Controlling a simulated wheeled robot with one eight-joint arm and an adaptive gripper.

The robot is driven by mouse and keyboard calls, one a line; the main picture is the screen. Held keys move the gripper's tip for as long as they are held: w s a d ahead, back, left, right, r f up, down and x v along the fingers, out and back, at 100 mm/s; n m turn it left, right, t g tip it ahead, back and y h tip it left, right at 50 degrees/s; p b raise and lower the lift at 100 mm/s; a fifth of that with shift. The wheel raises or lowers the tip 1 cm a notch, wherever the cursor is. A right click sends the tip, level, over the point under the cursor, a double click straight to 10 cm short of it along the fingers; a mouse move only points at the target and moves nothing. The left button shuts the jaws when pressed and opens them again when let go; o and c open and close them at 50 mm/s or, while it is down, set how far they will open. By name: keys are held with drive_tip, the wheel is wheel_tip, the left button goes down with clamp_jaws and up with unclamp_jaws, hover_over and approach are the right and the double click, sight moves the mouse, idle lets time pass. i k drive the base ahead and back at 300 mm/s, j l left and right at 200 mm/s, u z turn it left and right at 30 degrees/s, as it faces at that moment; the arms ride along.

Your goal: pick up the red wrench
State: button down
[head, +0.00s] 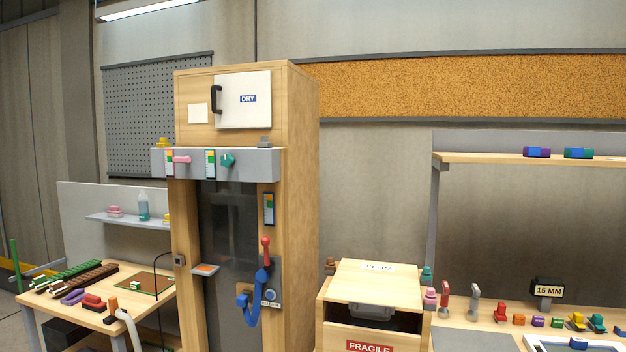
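A small upright red tool (445,295) stands on the right-hand bench, just right of the wooden crate. It may be the red wrench, but it is too small to be sure of its shape. A similar upright grey tool (474,301) stands to its right. A red handle-like piece (265,250) also shows on the front of the tall wooden cabinet, above a blue curved part; I cannot tell exactly what it is. My gripper is not in view.
The tall wooden cabinet (300,150) stands at centre. A wooden crate (348,272) marked FRAGILE adjoins the right bench (470,330). Several small coloured items and a 15 MM sign (548,290) line that bench. The left bench (125,276) holds more parts.

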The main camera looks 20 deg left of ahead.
sight(443, 312)
drive_tip(key=i+z, duration=0.1)
drive_tip(key=i, duration=0.35)
drive_tip(key=i+j+z, duration=0.1)
drive_tip(key=i, duration=0.4)
drive_tip(key=i+j+z, duration=0.1)
drive_tip(key=i, duration=0.35)
drive_tip(key=i+j+z, duration=0.15)
drive_tip(key=i, duration=0.3)
drive_tip(key=i+j+z, duration=0.1)
drive_tip(key=i, duration=0.4)
drive_tip(key=j, duration=0.1)
